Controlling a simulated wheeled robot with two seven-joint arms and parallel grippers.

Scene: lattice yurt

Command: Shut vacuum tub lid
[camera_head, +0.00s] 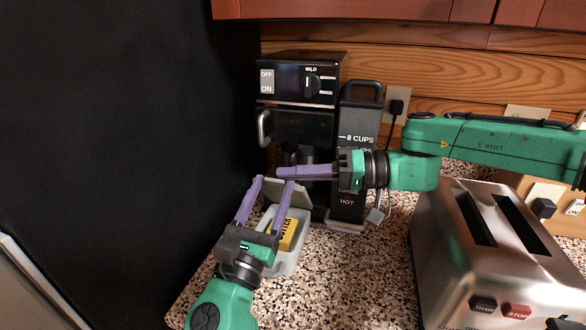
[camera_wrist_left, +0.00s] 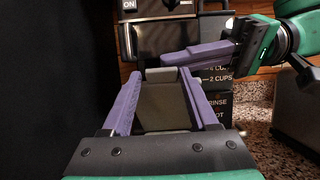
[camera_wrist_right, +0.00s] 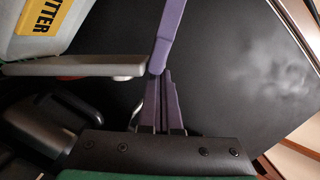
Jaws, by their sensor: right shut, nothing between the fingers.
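The grey vacuum tub (camera_head: 291,262) stands on the counter with a yellow butter label inside; its lid (camera_head: 297,190) is raised at the back. In the right wrist view the tub (camera_wrist_right: 62,38) is at upper left and the lid (camera_wrist_right: 100,66) shows edge-on. My left gripper (camera_head: 274,180) is open, its fingers spread over the tub's left part, tips near the lid. Contact is unclear.
A steel toaster (camera_head: 455,260) is on the right. A tall black panel (camera_head: 120,120) closes off the left. The speckled counter (camera_head: 350,275) is clear between tub and toaster.

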